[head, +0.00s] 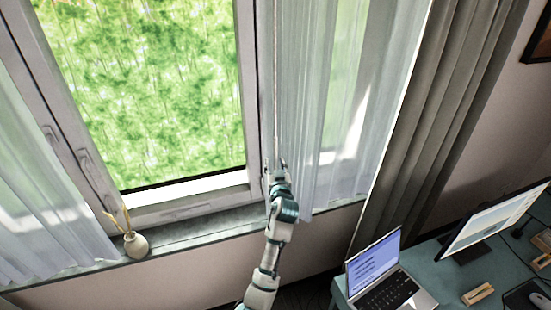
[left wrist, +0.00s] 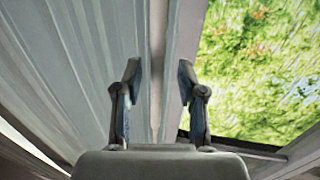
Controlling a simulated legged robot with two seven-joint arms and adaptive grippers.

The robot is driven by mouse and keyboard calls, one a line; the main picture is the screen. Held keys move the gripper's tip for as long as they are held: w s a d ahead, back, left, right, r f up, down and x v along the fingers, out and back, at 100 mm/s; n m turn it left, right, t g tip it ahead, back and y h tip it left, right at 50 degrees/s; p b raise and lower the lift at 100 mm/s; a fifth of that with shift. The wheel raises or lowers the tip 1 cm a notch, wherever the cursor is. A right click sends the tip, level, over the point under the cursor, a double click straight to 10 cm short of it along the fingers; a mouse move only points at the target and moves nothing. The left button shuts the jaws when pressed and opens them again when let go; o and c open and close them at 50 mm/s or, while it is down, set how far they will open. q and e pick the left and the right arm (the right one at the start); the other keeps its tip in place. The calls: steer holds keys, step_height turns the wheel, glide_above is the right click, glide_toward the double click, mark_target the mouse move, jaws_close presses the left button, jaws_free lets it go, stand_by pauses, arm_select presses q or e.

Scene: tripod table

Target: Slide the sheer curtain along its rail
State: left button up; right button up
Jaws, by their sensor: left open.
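A white sheer curtain (head: 312,110) hangs in folds at the right side of the window, and its rail is out of view. A thin pale vertical cord or wand (head: 275,70) hangs along the curtain's left edge. My left gripper (head: 274,165) is at the lower end of what shows of it. In the left wrist view my left gripper (left wrist: 158,75) points upward with its two fingers apart. The sheer curtain (left wrist: 65,75) fills the left there, and a narrow pale vertical strip shows between the fingers. Contact cannot be told. My right gripper is not in view.
Another sheer curtain (head: 30,205) hangs at the left. A small vase (head: 136,244) stands on the windowsill (head: 195,232). A grey drape (head: 435,120) hangs at the right, above a desk with a laptop (head: 378,275) and a monitor (head: 495,225).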

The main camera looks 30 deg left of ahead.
arm_select(q)
steer(key=shift+x, duration=1.25)
steer(key=shift+d, duration=0.45)
steer(key=shift+s+d+r, duration=0.1)
steer(key=shift+d+r, duration=0.05)
steer(key=shift+d, duration=0.05)
steer(key=c, duration=0.7)
jaws_close()
steer(key=shift+a, duration=0.2)
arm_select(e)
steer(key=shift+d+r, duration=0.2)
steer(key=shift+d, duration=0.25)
arm_select(q)
steer(key=shift+s+a, duration=0.15)
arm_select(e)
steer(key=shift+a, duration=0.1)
